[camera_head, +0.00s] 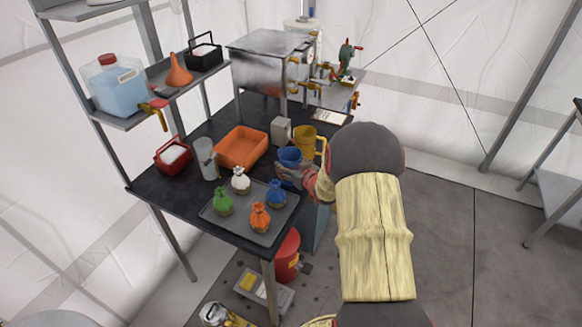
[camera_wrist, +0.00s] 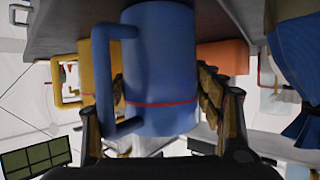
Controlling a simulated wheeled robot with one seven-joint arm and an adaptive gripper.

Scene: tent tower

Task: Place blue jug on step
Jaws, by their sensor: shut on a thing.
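The blue jug (camera_head: 289,155) is at the right edge of the dark table, in front of a yellow jug (camera_head: 304,140). In the wrist view the blue jug (camera_wrist: 160,65) fills the middle, with its handle on the left and a thin red line around it. My gripper (camera_head: 291,176) is shut on the blue jug, with one finger on each side of its body. I cannot tell whether the jug touches the table. I cannot pick out the step for sure; a blue-grey block (camera_head: 316,228) stands below the table's right edge, partly hidden by my arm.
A grey tray (camera_head: 240,232) with several small tied bags stands at the table's front. An orange tray (camera_head: 241,148), a clear cylinder (camera_head: 206,158) and a red caddy (camera_head: 172,156) stand further left. A red bucket (camera_head: 287,258) is under the table.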

